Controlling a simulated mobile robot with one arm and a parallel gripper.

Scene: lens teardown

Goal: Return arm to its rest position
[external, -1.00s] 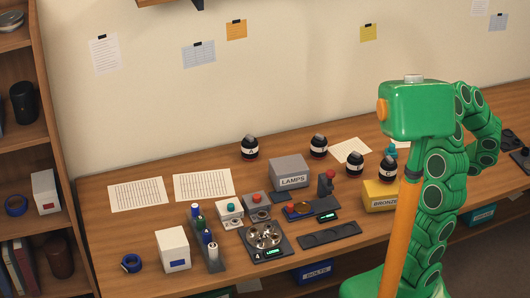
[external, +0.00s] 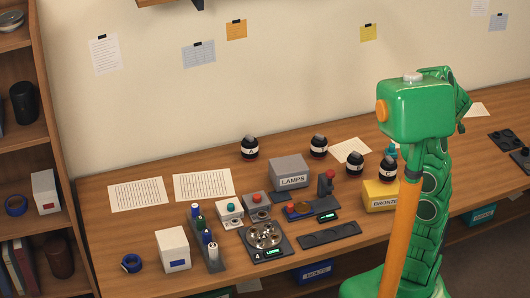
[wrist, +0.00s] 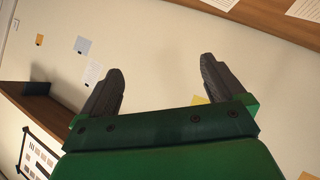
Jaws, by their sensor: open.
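My green arm (external: 435,215) stands at the right in the external view, in front of the bench. It is folded close behind my green head and orange column. My gripper (wrist: 156,80) shows in the wrist view with its two dark fingers wide apart and nothing between them. Behind the fingers are the wall and pinned papers, seen tilted. In the external view the gripper itself is hidden or cannot be made out behind my head.
The wooden bench (external: 120,235) holds a grey LAMPS box (external: 289,174), a yellow BRONZE bin (external: 380,196), several dark lens jars, a round metal tray (external: 264,236) and a white box (external: 173,250). A shelf (external: 25,140) stands at the left. Dark trays lie at the far right.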

